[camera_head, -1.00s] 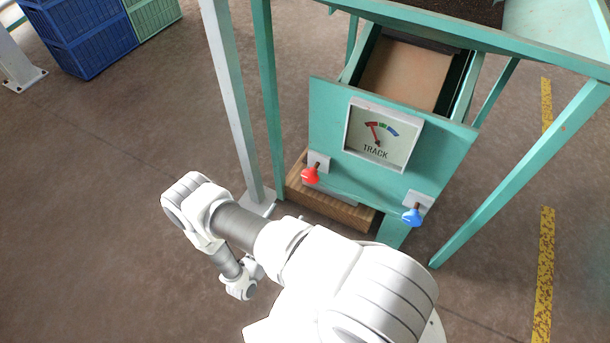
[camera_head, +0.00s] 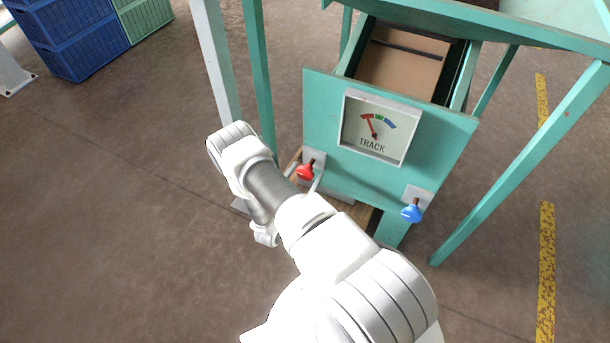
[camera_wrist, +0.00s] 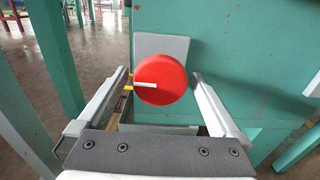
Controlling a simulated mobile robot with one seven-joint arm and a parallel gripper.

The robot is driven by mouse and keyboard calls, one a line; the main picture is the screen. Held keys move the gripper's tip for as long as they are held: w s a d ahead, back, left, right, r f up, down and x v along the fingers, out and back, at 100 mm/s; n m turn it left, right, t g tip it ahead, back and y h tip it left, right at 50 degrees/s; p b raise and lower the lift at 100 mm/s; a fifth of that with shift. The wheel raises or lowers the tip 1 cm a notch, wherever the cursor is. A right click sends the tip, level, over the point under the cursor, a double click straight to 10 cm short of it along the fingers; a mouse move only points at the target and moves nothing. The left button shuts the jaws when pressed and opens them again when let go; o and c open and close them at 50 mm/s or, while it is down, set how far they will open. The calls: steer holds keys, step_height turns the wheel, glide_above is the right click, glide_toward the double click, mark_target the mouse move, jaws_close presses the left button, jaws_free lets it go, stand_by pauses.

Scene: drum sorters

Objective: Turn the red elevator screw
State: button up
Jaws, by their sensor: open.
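The red elevator screw (camera_head: 305,172) sticks out from a grey plate at the lower left of the teal panel. In the wrist view it is a round red knob (camera_wrist: 160,79) with a white mark running from its middle to the left. My gripper (camera_wrist: 160,77) is open, with one finger to the left of the knob and one to the right, both apart from it. The head view mostly hides the gripper behind my arm. The TRACK gauge (camera_head: 380,128) has its needle in the red part, at the left.
A blue screw (camera_head: 412,213) sits at the panel's lower right. Teal legs (camera_head: 525,160) stand around the panel, and a pale post (camera_head: 212,60) is at the left. A wooden block (camera_head: 362,217) is under the panel. Blue crates (camera_head: 75,40) are far left; floor there is clear.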

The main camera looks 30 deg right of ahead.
steer(key=c, duration=1.3)
steer(key=shift+m, duration=0.4)
